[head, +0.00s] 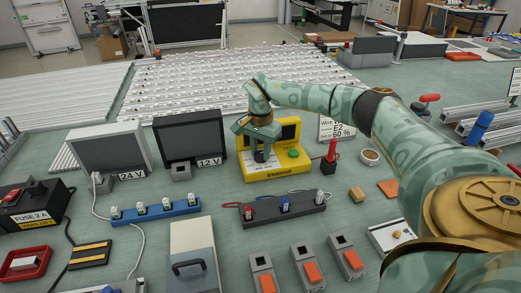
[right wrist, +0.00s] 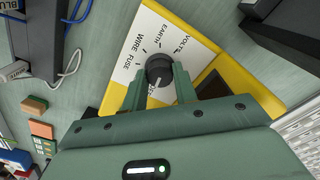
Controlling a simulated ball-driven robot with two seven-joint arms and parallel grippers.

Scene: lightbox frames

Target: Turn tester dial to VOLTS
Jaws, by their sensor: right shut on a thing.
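The yellow tester (head: 290,165) stands mid-table in the head view, with a green button on its right side. Its white dial plate (right wrist: 142,50) shows in the right wrist view, with WIRE, FUSE, EARTH and VOLTS around the black dial (right wrist: 159,70). A pale mark on the dial faces the gripper side, away from VOLTS; the label there is partly hidden. My right gripper (head: 262,150) reaches down over the tester. In the right wrist view its two fingers (right wrist: 159,82) are shut on the dial, one on each side. My left gripper is not in view.
Dark connector strip (head: 284,208) with clips lies in front of the tester, beside a red-handled post (head: 331,152). A 12 V panel (head: 190,135) and 24 V panel (head: 108,147) stand left. Grey boxes with orange switches (head: 306,267) sit near the front.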

